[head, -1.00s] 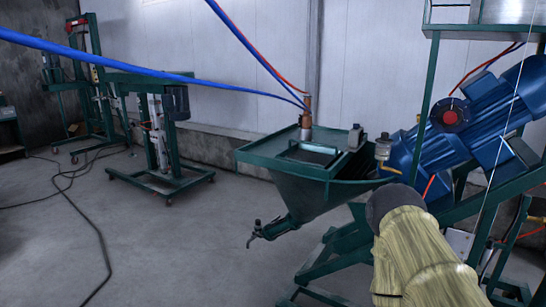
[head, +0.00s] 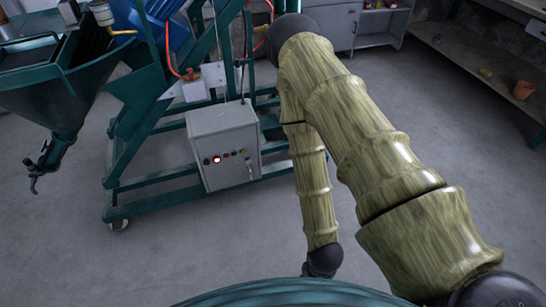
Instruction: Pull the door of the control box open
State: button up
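The control box (head: 222,123) is a light grey box on the green machine frame, left of the middle in the head view. Its door (head: 231,158) faces me and looks shut. The door carries a row of small buttons, a glowing red light (head: 217,159) and a small handle or latch (head: 250,171) near its right edge. My arm, with a yellow-green wood-like pattern, bends down to the right of the box, apart from it in the picture. Its forearm ends in a dark joint near the bottom middle. No gripper fingers show.
The green wheeled frame (head: 157,205) surrounds the box, with a hopper (head: 55,95) and spout at left and a blue motor (head: 165,25) above. Grey cabinets (head: 375,28) and a shelf (head: 485,72) with a pot stand behind. Grey floor is open before the box.

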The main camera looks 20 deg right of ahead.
aim_at(231, 169)
jog(key=u, duration=2.15)
jog(key=k, duration=1.05)
jog(key=z, duration=1.05)
jog(key=i, duration=0.5)
jog(key=z, duration=0.1)
